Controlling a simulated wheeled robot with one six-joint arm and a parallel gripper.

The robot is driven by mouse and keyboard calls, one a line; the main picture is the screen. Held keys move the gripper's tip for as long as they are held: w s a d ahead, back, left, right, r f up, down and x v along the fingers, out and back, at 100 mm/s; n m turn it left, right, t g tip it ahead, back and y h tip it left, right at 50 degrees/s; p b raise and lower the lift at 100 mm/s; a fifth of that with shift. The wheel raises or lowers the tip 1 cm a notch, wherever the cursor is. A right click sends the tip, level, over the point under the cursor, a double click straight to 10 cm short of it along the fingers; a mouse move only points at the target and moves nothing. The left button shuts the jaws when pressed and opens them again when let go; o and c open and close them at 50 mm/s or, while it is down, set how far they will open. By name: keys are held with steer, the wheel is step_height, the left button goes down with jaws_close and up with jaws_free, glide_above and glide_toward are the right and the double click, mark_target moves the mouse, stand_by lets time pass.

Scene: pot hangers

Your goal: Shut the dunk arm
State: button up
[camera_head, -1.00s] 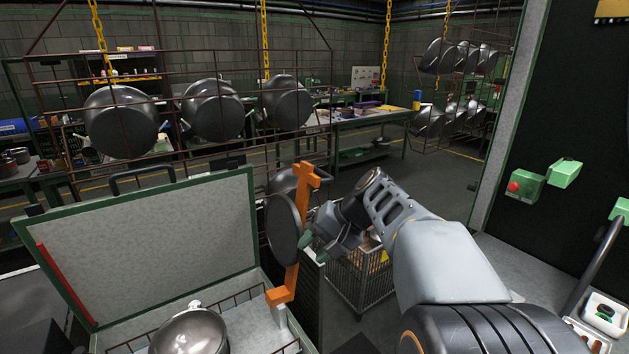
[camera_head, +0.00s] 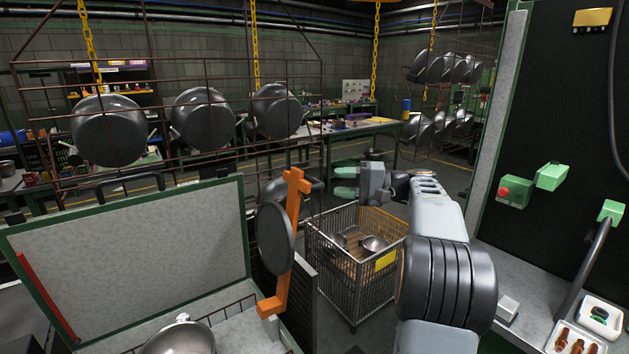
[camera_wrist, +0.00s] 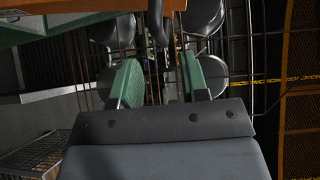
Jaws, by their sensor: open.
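The orange arm (camera_head: 287,240), which I take to be the dunk arm, stands upright and slightly tilted at the right end of an open tank (camera_head: 243,320). A dark round disc (camera_head: 274,238) is on its left side. My gripper (camera_head: 337,182) is open and empty, right of the arm's top and apart from it in the picture, with its green fingers pointing left. In the wrist view the two fingers (camera_wrist: 160,72) are spread apart, and orange parts (camera_wrist: 60,28) show at the top, beyond the fingertips. A metal pot (camera_head: 180,338) is partly visible in the tank.
The tank's raised lid (camera_head: 135,250) stands at left. A wire cart (camera_head: 340,275) with pans is below my gripper. Racks of hanging pots (camera_head: 203,115) are behind. A dark panel with green control boxes (camera_head: 515,190) and a bent black handle (camera_head: 585,270) is at right.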

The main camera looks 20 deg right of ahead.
mark_target(314, 181)
steer(key=p+x, duration=0.1)
steer(key=x, duration=0.6)
steer(key=shift+a, duration=0.1)
jaws_close()
stand_by(0.3)
